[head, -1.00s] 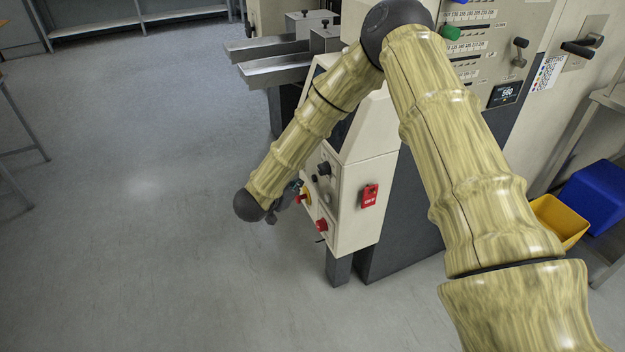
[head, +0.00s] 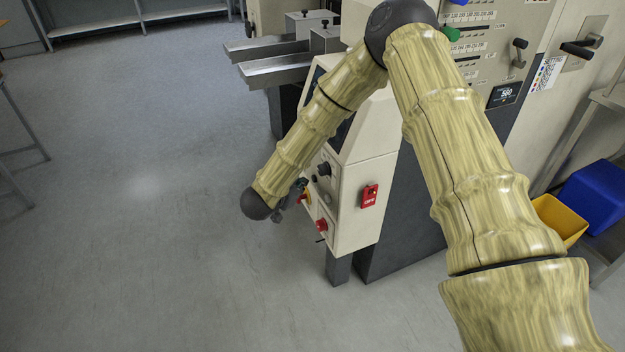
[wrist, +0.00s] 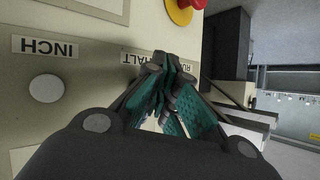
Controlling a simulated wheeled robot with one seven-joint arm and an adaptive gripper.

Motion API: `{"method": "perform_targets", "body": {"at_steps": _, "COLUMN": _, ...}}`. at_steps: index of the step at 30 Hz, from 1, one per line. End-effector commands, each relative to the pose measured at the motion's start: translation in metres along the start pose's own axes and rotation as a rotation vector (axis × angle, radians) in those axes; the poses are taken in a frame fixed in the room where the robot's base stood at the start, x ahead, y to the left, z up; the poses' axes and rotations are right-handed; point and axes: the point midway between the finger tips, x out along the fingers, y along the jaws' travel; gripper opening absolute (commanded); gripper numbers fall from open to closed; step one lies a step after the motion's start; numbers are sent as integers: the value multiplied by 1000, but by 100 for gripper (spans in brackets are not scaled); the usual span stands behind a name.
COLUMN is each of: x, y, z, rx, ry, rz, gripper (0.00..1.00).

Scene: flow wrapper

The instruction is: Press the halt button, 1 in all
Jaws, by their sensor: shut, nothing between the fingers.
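In the wrist view my gripper (wrist: 170,75) is shut, its teal-padded fingers together and empty. The tips are over the light control panel (wrist: 90,20), at a label strip (wrist: 136,58) where upside-down letters of HALT and RUN are partly readable. The fingers cover the panel beside that label, so I cannot make out the halt button itself or tell whether the tips touch anything. A pale button (wrist: 46,88) sits by the INCH label (wrist: 45,47). In the head view my gripper (head: 298,188) is small and dark against the panel's left side, partly behind my arm.
A red mushroom button on a yellow base (wrist: 185,8) is close to the fingers in the wrist view.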

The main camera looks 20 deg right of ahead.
Motion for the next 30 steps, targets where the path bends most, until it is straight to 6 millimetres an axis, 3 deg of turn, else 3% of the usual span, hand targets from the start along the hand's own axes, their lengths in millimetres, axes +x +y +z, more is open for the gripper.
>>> {"method": "perform_targets", "body": {"at_steps": 30, "x": 5, "y": 4, "z": -5, "rx": 0, "ry": 1, "rz": 1, "gripper": 0}}
